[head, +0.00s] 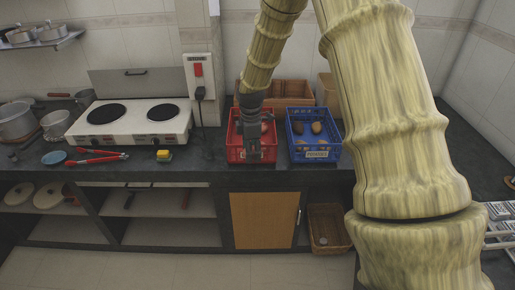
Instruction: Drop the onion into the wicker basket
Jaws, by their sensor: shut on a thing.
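My gripper (252,150) points down inside the red crate (235,153) on the dark counter, shut on an onion that its fingers mostly hide. A reddish-brown round thing (265,128) shows just right of the gripper, within the crate; I cannot tell whether it is the held onion or another. The wicker basket (338,238) stands low in the open bay under the counter, below and right of the gripper. A small pale round thing (322,241) lies in it.
A blue labelled crate (317,155) with several brown potatoes stands right of the red one. A wooden crate (298,88) is behind both. A two-plate stove (130,120), red-handled tongs (97,157) and a yellow sponge (164,156) are left. The counter edge overhangs the basket's bay.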

